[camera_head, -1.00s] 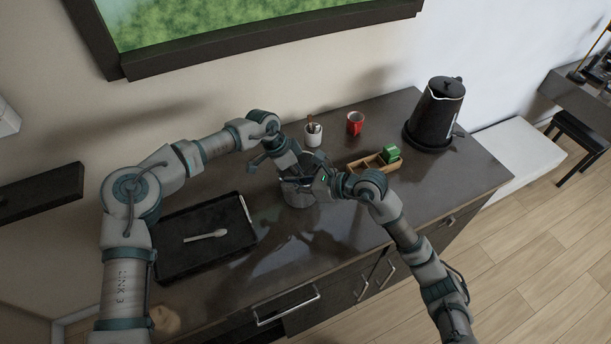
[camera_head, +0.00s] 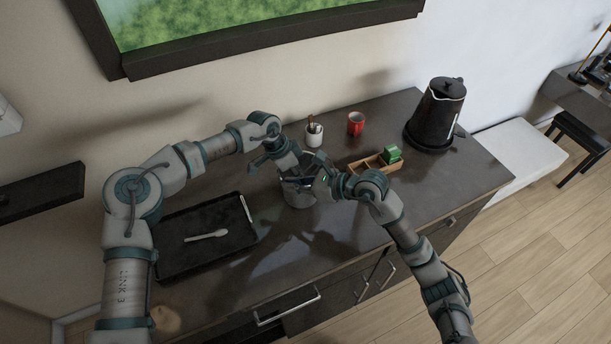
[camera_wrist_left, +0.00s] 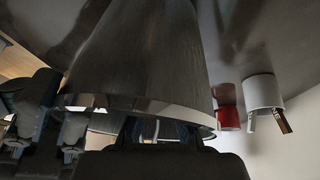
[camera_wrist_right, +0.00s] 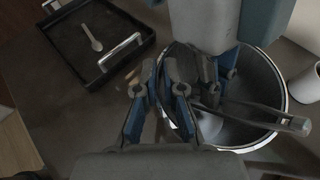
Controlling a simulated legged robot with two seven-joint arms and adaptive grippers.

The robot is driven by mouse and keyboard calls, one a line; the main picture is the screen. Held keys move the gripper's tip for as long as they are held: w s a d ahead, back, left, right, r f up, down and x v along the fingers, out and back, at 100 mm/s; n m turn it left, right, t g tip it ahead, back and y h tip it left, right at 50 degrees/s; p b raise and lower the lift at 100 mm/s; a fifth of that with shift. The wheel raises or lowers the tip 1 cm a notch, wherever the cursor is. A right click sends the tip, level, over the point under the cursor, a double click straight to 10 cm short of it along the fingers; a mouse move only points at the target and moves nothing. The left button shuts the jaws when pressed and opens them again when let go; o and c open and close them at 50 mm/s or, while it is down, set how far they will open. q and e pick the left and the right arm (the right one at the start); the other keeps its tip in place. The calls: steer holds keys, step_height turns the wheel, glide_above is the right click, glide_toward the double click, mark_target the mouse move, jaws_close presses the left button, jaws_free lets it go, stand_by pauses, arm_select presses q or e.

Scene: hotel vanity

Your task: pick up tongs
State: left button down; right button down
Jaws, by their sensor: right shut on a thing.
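A metal ice bucket (camera_head: 299,197) stands on the counter between my two grippers. The tongs (camera_wrist_right: 268,114) show in the right wrist view, lying across the bucket's (camera_wrist_right: 283,88) opening with one end over the right rim. My right gripper (camera_wrist_right: 158,75) is at the bucket's near-left rim, its fingers closed in on the wall. My left gripper (camera_wrist_right: 215,80) points down into the bucket beside the tongs. Whether its fingers touch or grip the tongs is hidden. In the left wrist view the bucket (camera_wrist_left: 145,50) fills the middle.
A black tray (camera_head: 175,268) with a white spoon (camera_head: 206,236) lies to the left. A white cup (camera_head: 314,138), red mug (camera_head: 356,123), wooden box (camera_head: 367,163) with green packets and black kettle (camera_head: 435,115) stand behind and right. The front counter is clear.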

steer(key=shift+f, duration=0.1)
arm_select(q)
step_height(320, 180, up, 19)
steer(key=shift+f, duration=0.2)
arm_select(e)
steer(key=c, duration=1.2)
jaws_free()
arm_select(q)
steer(key=shift+d, duration=0.1)
arm_select(e)
steer(key=v, duration=1.2)
